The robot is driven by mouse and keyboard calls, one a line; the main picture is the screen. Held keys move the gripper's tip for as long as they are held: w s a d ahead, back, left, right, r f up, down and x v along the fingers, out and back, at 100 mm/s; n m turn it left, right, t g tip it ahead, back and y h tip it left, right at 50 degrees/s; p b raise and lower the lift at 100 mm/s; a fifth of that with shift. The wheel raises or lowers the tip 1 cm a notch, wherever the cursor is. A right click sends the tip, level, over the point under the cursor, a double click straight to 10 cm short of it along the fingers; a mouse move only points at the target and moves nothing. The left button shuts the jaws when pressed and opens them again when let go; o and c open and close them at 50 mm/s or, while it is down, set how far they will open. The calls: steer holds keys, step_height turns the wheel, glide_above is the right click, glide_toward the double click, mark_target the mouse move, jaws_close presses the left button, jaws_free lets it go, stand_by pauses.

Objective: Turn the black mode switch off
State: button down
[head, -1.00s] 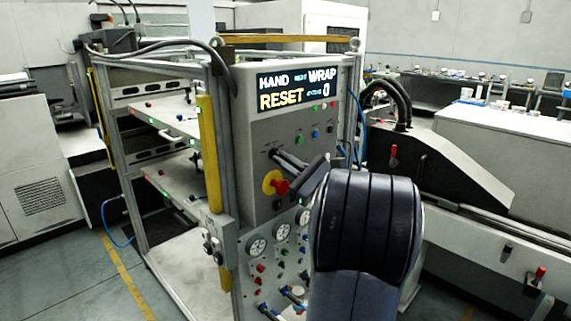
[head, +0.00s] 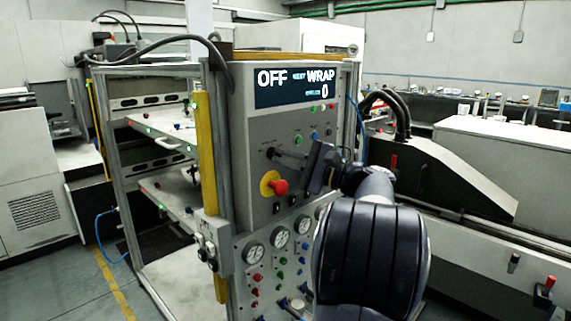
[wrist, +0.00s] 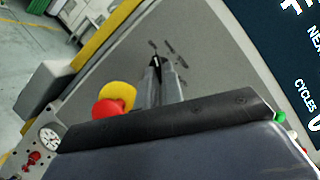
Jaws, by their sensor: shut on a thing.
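The black mode switch (wrist: 156,61) is on the grey panel face, between my fingertips in the wrist view. In the head view only a small dark part of the switch (head: 270,153) shows at the fingertips. My gripper (head: 275,154) is shut on the switch, and it also shows in the wrist view (wrist: 160,66). The fingers partly hide the switch. The display (head: 293,87) above reads OFF, WRAP and 0.
A red emergency button on a yellow base (head: 275,185) sits just below the fingers, close to the gripper in the wrist view (wrist: 112,98). Small coloured buttons (head: 313,136) are at the upper right. Gauges (head: 280,237) and knobs are lower down. A yellow post (head: 207,150) stands at left.

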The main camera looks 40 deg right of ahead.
steer(key=shift+n, duration=0.5)
steer(key=c, duration=1.6)
jaws_free()
steer(key=shift+o, duration=0.2)
steer(key=b+v, duration=0.1)
steer(key=v, duration=0.9)
steer(key=shift+s+d, duration=0.2)
steer(key=shift+s, duration=0.2)
steer(key=shift+w+r, duration=0.1)
steer(key=p+x, duration=0.1)
steer(key=x, duration=0.9)
steer(key=shift+w+a, duration=0.2)
steer(key=shift+w, duration=0.15)
steer(key=shift+m, duration=0.3)
